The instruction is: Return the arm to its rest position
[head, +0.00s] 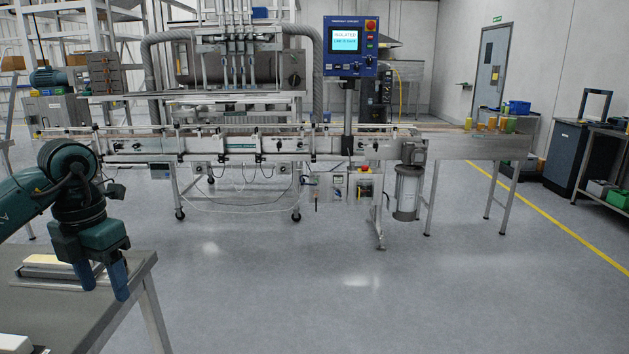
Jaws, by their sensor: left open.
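My left arm comes in from the left edge, dark teal, bent at the elbow. Its left gripper (104,280) points down over the right part of a grey worktable (40,308). The two blue fingers are apart with nothing visible between them. A flat pale block or tray (50,262) lies on the table just left of the fingers, partly behind them. I cannot tell whether they touch it. My right gripper is not in view.
The piston filler (240,60) with its conveyor (260,143) stands across the back. A blue control panel (350,47) reads "ISOLATED". Several jars (490,123) stand at the right end. A dark cart (565,150) is at far right. The middle floor (330,270) is clear.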

